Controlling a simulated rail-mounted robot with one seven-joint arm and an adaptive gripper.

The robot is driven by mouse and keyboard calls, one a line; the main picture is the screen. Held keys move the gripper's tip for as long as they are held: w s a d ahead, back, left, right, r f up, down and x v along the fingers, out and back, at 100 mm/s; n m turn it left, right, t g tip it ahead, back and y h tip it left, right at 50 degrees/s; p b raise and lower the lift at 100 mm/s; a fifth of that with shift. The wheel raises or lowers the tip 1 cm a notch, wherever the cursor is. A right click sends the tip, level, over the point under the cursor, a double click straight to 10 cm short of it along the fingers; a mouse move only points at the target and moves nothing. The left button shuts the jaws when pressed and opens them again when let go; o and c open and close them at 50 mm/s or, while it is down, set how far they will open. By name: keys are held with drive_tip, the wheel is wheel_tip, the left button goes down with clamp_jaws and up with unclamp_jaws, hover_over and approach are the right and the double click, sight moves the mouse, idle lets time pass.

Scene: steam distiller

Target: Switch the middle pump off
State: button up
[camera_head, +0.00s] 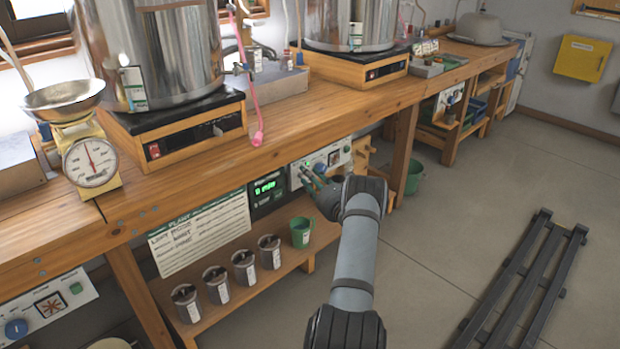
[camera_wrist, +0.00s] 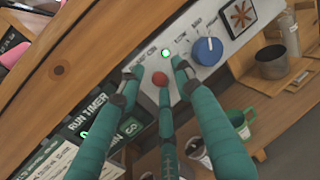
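The middle pump's white control panel (camera_head: 346,154) is set under the front edge of the wooden bench; it also shows in the wrist view (camera_wrist: 232,46). It carries a lit green light (camera_wrist: 169,54), a round red button (camera_wrist: 160,79), a blue knob (camera_wrist: 208,50) and a fan-like emblem (camera_wrist: 241,15). My gripper (camera_head: 312,182) is at the panel's left part. In the wrist view, its teal fingers (camera_wrist: 158,84) are spread around the red button, with nothing held. One finger lies just below the button. Whether any finger touches the panel I cannot tell.
A run timer display (camera_head: 268,190) sits left of the panel. Metal cups (camera_head: 243,267) and a green cup (camera_head: 301,232) stand on the shelf below. Another panel (camera_head: 48,306) is at lower left. The bench (camera_head: 300,110) holds large steel pots. The floor at right has a dark rack (camera_head: 525,280).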

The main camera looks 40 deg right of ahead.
drive_tip(key=shift+c, duration=1.2)
clamp_jaws()
drive_tip(key=shift+r, duration=0.1)
